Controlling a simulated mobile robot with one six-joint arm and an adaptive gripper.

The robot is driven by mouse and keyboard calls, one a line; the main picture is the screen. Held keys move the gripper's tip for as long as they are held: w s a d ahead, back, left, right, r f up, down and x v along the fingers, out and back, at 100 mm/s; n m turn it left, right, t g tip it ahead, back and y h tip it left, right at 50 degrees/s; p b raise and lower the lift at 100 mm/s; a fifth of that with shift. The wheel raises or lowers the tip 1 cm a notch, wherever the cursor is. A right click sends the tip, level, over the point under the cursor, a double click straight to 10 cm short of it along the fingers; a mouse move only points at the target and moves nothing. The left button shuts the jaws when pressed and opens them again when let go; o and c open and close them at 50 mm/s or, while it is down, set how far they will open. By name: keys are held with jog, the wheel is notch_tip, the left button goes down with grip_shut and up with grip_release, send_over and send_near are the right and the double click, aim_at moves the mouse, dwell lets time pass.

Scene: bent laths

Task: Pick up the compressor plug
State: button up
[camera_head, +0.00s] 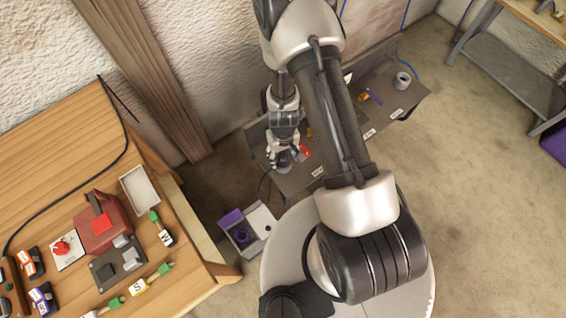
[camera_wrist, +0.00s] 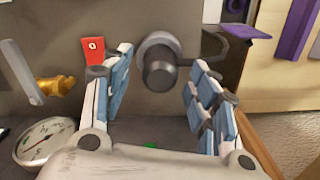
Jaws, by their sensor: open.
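What looks like the compressor plug (camera_wrist: 158,73) is a dark grey, stubby cylinder on a rounder grey body. It shows at the upper middle of the wrist view, with a dark cable curving off to the right. My gripper (camera_wrist: 160,84) is open, its blue-padded fingers on either side of the plug in the picture, with visible gaps. I cannot tell how far the fingertips are from it in depth. In the head view my gripper (camera_head: 284,160) points down over the grey bench (camera_head: 300,178), and the plug is mostly hidden under it.
A red tag (camera_wrist: 92,50), a brass fitting (camera_wrist: 58,85) and a round gauge (camera_wrist: 44,142) lie left of the gripper. A tape roll (camera_head: 402,80) is at the bench's far end. A wooden table (camera_head: 60,130) stands left, with a grey and purple box (camera_head: 262,219) on the floor.

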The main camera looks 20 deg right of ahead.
notch_tip(320, 180, down, 2)
jog(key=shift+f+b, duration=0.25)
jog(key=shift+b, duration=0.5)
jog(key=shift+r, duration=0.1)
jog(key=shift+c, duration=0.5)
jog(key=c, duration=1.1)
